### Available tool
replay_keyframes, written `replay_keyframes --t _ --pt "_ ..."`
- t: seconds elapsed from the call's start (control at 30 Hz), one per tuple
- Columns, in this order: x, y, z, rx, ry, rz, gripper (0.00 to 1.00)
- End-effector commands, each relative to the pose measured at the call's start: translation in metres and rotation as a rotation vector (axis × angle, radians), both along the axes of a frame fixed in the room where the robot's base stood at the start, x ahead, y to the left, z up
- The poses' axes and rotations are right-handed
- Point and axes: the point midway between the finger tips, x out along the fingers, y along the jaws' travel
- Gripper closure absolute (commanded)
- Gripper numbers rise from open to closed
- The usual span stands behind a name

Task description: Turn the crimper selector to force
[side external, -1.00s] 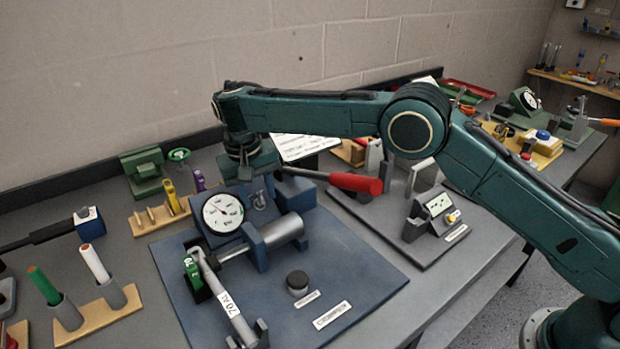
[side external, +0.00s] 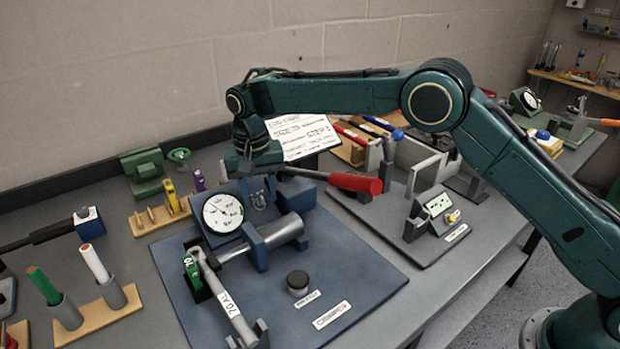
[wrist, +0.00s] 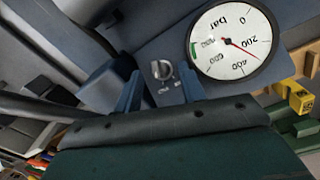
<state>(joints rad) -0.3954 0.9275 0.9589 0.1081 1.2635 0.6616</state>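The crimper (side external: 335,240) is a blue-grey press on a flat base, with a round white gauge (side external: 223,212) and a red-handled lever (side external: 355,182). Its selector (side external: 259,200) is a small grey knob on the sloped panel right of the gauge. In the wrist view the selector knob (wrist: 162,71) lies just beyond my fingertips, between their lines, with small unreadable marks beside it. My gripper (wrist: 160,82) is open and empty, its two fingers spread apart. In the side view my gripper (side external: 252,165) hangs over the crimper's back edge, above the selector; its fingertips are hidden there.
The gauge stands close beside my fingers, and the lever crosses near the gripper. A green labelled die (side external: 192,270) and a bar marked 70 AL (side external: 225,295) sit in front.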

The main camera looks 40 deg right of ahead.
Motion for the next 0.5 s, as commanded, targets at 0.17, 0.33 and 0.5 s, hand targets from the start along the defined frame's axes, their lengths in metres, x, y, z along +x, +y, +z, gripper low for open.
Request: replay_keyframes --t 0.17,0.33,0.5 --pt "0.0 -0.002 0.0 0.033 0.002 -0.042 0.6" --pt "0.0 0.0 0.024 0.036 0.0 -0.045 0.6" --pt "0.0 0.0 0.047 0.035 0.0 -0.044 0.6"
